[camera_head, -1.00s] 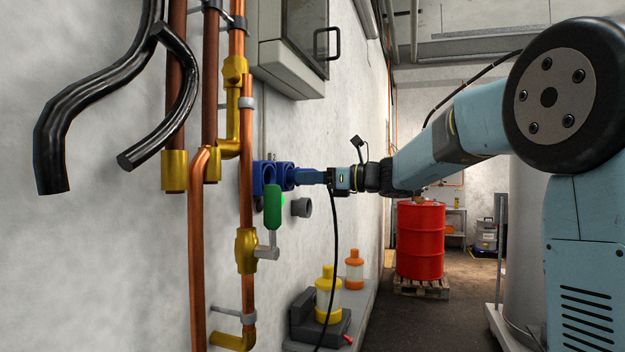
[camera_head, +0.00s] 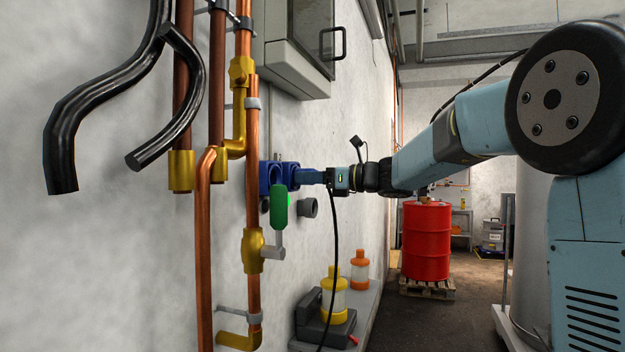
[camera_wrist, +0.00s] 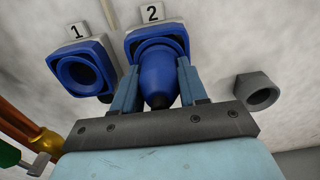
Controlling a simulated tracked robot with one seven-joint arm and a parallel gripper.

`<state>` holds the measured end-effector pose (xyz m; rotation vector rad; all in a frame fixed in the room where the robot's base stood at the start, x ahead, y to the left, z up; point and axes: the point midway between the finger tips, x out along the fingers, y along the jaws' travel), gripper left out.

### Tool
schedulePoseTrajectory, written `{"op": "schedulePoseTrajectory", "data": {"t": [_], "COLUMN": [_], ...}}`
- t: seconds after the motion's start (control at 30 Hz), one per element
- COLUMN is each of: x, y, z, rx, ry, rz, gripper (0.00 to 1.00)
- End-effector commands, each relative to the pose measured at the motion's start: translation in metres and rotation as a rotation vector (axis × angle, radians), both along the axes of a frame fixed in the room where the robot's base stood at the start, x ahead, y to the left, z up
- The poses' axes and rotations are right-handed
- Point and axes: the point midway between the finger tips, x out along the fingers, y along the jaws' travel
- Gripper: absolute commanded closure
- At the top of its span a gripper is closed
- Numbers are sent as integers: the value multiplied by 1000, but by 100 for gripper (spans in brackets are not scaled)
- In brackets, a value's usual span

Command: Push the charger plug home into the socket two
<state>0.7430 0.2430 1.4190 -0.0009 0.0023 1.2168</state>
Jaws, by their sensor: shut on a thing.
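The blue charger plug (camera_wrist: 158,75) shows in the wrist view, its rounded body between my two blue fingers. My gripper (camera_wrist: 157,85) is shut on it. The plug's front end is at the mouth of socket two (camera_wrist: 174,27), a blue square housing under the label 2. How deep it sits inside is hidden by the plug body. In the head view my gripper (camera_head: 310,177) reaches left to the wall, level with socket two (camera_head: 292,168). A black cable (camera_head: 334,250) hangs down below my gripper.
The empty blue socket one (camera_wrist: 84,72) is left of socket two. A grey round fitting (camera_wrist: 257,91) sits to the right. A green-handled valve (camera_head: 280,207) and copper pipes (camera_head: 252,150) stand in front. A shelf with bottles (camera_head: 334,295) is below; a red drum (camera_head: 426,240) stands behind.

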Motion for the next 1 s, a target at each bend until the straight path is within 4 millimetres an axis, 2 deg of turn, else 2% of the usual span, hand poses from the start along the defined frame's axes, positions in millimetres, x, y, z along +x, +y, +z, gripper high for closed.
{"op": "schedulePoseTrajectory", "data": {"t": [0.17,0.2,0.47,0.77,0.87,1.0], "x": [1,1,1,0,-2,-9], "y": [3,3,3,1,-6,-25], "z": [0,0,0,0,0,0], "rx": [1,1,0,0,-1,0], "ry": [0,0,0,0,1,0], "rz": [1,1,1,0,-2,-3], "gripper": [100,54,29,28,28,28]}}
